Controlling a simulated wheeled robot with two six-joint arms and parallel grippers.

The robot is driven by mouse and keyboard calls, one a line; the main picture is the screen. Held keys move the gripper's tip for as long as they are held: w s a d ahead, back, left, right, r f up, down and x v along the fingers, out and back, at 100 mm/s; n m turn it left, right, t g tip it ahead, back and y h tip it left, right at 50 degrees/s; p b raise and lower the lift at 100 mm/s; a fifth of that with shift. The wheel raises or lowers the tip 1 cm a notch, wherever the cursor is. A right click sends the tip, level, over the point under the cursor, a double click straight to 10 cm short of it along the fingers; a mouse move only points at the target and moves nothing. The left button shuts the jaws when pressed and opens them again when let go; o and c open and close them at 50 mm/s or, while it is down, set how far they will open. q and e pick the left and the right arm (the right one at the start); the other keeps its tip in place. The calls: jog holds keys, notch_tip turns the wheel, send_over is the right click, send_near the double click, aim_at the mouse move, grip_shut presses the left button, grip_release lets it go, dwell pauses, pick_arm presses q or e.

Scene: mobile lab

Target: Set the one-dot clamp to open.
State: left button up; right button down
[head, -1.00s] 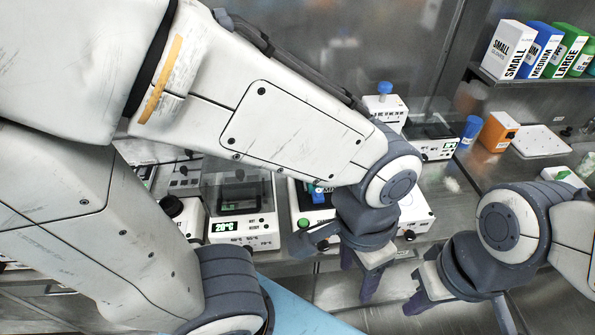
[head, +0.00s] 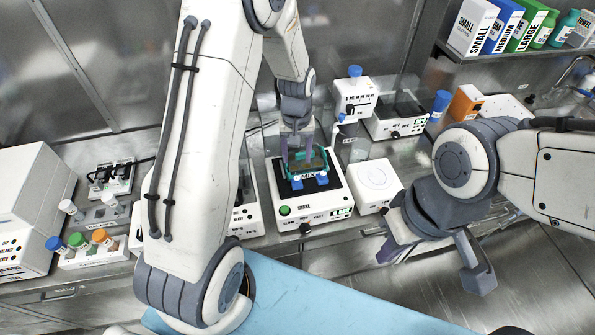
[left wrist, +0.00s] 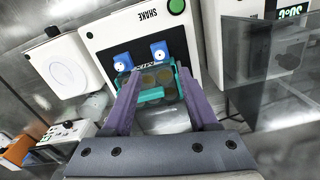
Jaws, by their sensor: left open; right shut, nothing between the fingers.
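The shaker (head: 338,205) has a black platform and a green button. Two small blue clamps, a left one (head: 297,185) and a right one (head: 322,178), sit at the platform's front edge. They also show in the left wrist view (left wrist: 123,62) (left wrist: 160,52), each with a white face. The dots are too small to count, so I cannot tell which has one dot. A teal-framed plate (left wrist: 150,95) with round wells lies on the platform behind them. My left gripper (head: 299,160) is open above the plate, its fingers on either side of it.
A white device with a round plate (head: 375,182) stands right of the shaker. A device with a blue knob (head: 354,95) stands behind it. Colour-capped bottles in a rack (head: 95,252) are at left. The blue surface (head: 300,300) in front is clear.

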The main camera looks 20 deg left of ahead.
aim_at(297, 178)
pick_arm(q)
notch_tip(297, 178, down, 9)
jog(key=shift+r+p, duration=0.1)
jog(key=shift+p, duration=1.1)
grip_shut()
